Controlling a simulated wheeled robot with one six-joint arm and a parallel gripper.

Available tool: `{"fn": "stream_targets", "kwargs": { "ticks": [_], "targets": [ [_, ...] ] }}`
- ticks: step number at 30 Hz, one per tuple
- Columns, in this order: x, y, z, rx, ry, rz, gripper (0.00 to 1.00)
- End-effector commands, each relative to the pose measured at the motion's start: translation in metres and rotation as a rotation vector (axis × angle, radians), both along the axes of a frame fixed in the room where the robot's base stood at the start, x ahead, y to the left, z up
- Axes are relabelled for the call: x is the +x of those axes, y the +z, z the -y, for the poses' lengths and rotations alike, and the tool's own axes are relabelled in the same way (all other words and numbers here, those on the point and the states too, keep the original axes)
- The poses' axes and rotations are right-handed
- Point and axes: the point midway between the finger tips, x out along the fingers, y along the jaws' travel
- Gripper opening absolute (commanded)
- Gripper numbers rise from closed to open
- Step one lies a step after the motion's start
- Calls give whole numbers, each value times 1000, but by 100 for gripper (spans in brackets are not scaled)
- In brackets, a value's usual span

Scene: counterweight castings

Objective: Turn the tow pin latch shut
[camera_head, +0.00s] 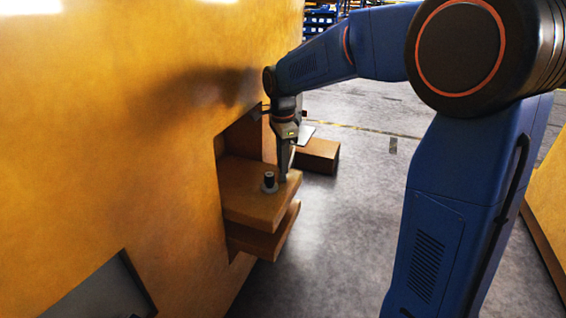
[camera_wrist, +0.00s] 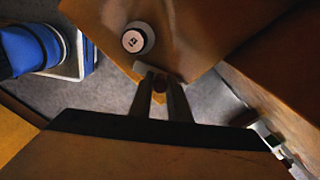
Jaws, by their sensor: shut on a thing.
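The tow pin (camera_head: 269,179) stands upright on the upper plate of the brown tow bracket (camera_head: 248,200), with a black top and a pale collar at its foot. In the wrist view the pin's round head (camera_wrist: 134,40) shows as a white disc with a dark mark. My gripper (camera_head: 284,178) points down just right of the pin, low over the plate. In the wrist view my gripper (camera_wrist: 161,80) is shut on the pale latch (camera_wrist: 142,68) beside the pin. Its fingers hide most of the latch, so its exact angle cannot be told.
The large yellow casting (camera_head: 120,130) fills the left, with a recess behind the bracket. A brown block (camera_head: 318,155) lies on the floor beyond. Grey floor (camera_head: 335,240) is open right of the bracket. Another yellow body (camera_head: 550,200) stands at the right edge.

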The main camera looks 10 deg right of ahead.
Motion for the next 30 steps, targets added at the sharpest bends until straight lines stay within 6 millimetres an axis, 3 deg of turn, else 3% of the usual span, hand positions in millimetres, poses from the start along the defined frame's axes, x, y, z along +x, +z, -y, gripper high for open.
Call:
{"fn": "stream_targets", "kwargs": {
  "ticks": [4, 5, 6, 7, 20, 30],
  "targets": [
    [1, 1, 0, 0, 1, 3, 0],
    [1, 1, 0, 0, 1, 3, 23],
    [1, 1, 0, 0, 1, 3, 33],
    [1, 1, 0, 0, 1, 3, 35],
    [1, 10, 0, 0, 1, 2, 35],
    [1, 72, 0, 1, 1, 5, 35]
  ]
}}
